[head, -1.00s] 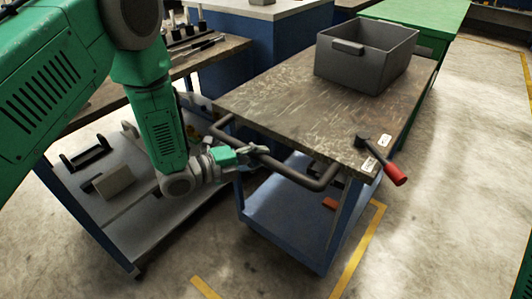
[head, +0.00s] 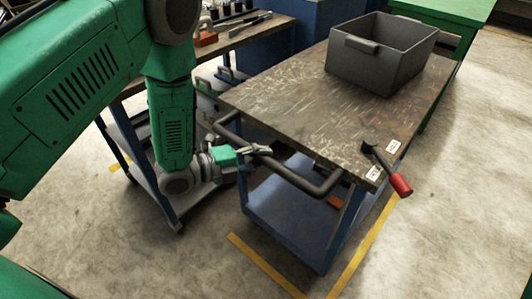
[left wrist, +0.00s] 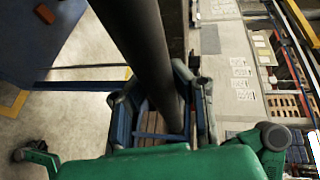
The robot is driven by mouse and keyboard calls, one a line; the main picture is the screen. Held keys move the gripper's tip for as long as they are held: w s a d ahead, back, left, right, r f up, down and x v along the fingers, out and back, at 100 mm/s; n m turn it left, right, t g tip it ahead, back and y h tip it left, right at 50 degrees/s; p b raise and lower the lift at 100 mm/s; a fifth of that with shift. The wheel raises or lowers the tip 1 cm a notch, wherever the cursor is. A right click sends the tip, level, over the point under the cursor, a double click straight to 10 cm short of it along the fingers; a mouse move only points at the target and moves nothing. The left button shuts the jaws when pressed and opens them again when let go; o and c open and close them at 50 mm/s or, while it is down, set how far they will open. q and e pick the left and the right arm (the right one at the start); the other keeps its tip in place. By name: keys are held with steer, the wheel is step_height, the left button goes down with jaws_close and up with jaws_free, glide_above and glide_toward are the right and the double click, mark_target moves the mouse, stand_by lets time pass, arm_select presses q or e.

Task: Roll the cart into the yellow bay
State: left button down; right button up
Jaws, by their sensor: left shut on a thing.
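The cart (head: 300,110) has a worn dark top, blue legs and a blue lower shelf (head: 285,215). Its dark bar handle (head: 312,186) runs along the near end. My left gripper (head: 262,150) is shut on this handle, left of its middle. In the left wrist view the fingers (left wrist: 163,100) straddle the dark bar (left wrist: 140,40). Yellow floor lines (head: 262,262) of the bay converge toward the bottom edge, in front of the cart's near end; another line (head: 365,245) runs along its right side. The wheels are not clear. My right gripper is out of view.
A grey bin (head: 372,65) sits on the cart's far end. A red-handled lever (head: 398,184) sticks out at the near right corner. Another bench with a lower shelf (head: 150,178) stands close on the left. A green-topped table (head: 450,10) stands behind. Floor is open on the right.

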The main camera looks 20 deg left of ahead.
arm_select(q)
steer(key=shift+s+a+r, duration=0.1)
steer(key=shift+s+a, duration=0.05)
steer(key=shift+a, duration=0.3)
steer(key=c, duration=1.3)
jaws_free()
steer(key=shift+a, duration=0.2)
steer(key=shift+s+a, duration=0.2)
steer(key=shift+s, duration=0.3)
steer(key=v, duration=1.1)
steer(key=shift+w+a, duration=0.1)
steer(key=shift+a, duration=0.05)
